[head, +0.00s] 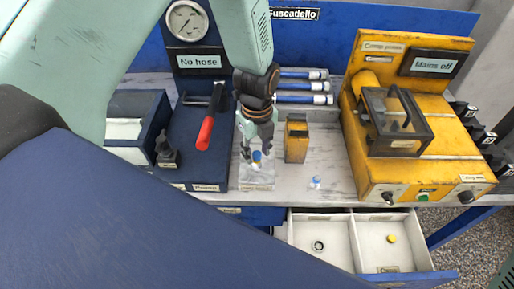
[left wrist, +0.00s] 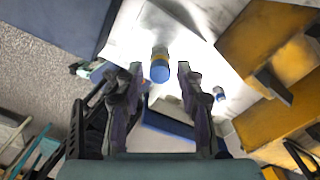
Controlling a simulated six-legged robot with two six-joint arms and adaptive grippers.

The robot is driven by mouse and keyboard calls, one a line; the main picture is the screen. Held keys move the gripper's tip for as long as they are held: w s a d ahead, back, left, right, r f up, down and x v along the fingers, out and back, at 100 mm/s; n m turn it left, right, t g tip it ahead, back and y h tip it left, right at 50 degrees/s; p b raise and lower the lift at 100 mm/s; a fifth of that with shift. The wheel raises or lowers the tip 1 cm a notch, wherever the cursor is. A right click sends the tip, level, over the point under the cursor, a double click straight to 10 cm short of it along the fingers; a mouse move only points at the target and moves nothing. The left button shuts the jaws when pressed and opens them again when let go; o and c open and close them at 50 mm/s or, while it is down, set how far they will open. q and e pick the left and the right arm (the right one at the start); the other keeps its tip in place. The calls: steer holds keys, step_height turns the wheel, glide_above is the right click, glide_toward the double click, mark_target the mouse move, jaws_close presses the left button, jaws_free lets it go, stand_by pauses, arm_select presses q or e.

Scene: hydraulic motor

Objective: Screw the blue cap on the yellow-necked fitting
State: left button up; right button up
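The blue cap (left wrist: 160,73) shows in the left wrist view at the end of the fitting with the yellow neck (left wrist: 160,54). It looks in line with the neck; I cannot tell how tightly it sits. In the head view the blue cap (head: 257,155) shows low between my fingers, above a pale labelled block (head: 257,180). My left gripper (left wrist: 160,70) is open, with one finger on each side of the cap and a visible gap at both sides. It points down in the head view (head: 256,155). My right gripper is not in view.
A small white-and-blue piece (head: 316,183) stands on the bench to the right. A yellow block (head: 296,140) is close beside the gripper. A red-handled lever (head: 205,132) is to its left. An open drawer (head: 354,245) holds a dark ring (head: 318,246) and a yellow cap (head: 391,238).

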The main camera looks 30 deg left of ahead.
arm_select(q)
steer(key=shift+r+n+p, duration=0.1)
steer(key=shift+n+p, duration=0.5)
steer(key=shift+n, duration=0.3)
steer(key=n+p, duration=0.1)
steer(key=n, duration=0.3)
steer(key=n+p, duration=0.1)
steer(key=n, duration=0.3)
steer(key=shift+n, duration=0.3)
steer(key=n+p, duration=0.1)
steer(key=n, duration=0.2)
steer(key=shift+n, duration=0.3)
steer(key=n+p, duration=0.1)
steer(key=n, duration=0.3)
steer(key=shift+n, duration=1.3)
